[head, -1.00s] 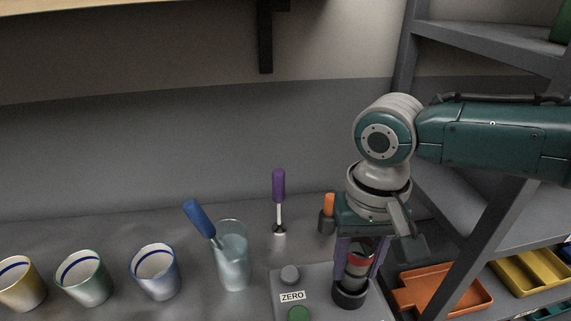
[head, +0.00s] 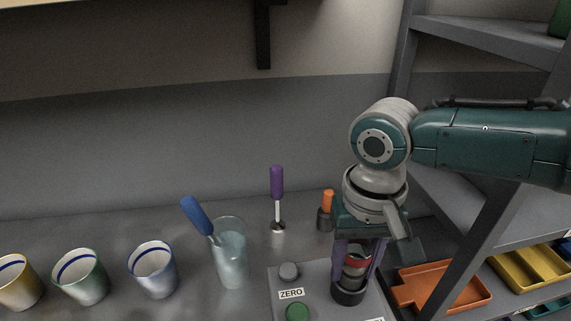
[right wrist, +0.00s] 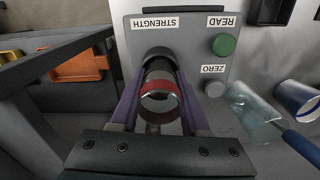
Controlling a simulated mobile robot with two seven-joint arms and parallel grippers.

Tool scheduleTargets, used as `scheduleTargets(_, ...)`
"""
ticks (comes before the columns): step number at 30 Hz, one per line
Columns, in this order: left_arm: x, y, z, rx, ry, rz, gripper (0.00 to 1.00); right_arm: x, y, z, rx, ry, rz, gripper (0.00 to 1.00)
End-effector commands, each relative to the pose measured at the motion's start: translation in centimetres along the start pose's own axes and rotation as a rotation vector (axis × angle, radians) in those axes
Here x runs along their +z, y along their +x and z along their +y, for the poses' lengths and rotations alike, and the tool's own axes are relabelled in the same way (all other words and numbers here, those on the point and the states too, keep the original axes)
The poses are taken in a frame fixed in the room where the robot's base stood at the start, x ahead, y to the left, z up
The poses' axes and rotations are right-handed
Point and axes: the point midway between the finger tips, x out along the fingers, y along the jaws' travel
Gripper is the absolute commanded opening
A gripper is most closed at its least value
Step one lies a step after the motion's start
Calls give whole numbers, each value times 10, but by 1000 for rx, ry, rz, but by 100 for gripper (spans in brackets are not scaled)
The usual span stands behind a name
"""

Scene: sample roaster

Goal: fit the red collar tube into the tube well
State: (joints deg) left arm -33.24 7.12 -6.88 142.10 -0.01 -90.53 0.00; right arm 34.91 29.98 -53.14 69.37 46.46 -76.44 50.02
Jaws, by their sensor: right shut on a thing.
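The red collar tube (head: 356,262) is a clear tube with a red band and stands about upright between my right gripper's purple fingers. It also shows in the right wrist view (right wrist: 160,89). My right gripper (head: 358,272) is shut on it and points down. The tube well (head: 348,294) is a black round socket on the grey meter box, and it shows in the right wrist view too (right wrist: 157,53). The tube's lower end is at the well's mouth, in line with it. I cannot tell how deep it sits. My left gripper is not in view.
The meter box (head: 323,285) has a grey knob (head: 289,271) by the ZERO label and a green button (head: 298,312). A glass with a blue-handled tool (head: 196,216), a purple-handled tool (head: 277,184) and several cups stand left. An orange tray (head: 442,287) lies right.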

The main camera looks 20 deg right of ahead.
Motion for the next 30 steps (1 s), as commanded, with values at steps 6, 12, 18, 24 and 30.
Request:
scheduleTargets(6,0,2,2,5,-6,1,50,0,4,0,0,1,0,51)
scheduleTargets(12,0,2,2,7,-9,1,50,0,4,0,0,0,0,74)
scheduleTargets(18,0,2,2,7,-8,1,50,0,4,0,0,0,0,81)
scheduleTargets(24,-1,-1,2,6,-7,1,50,0,-4,0,-1,0,1,81)
scheduleTargets(30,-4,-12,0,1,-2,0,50,-1,-41,0,-2,-1,3,81)
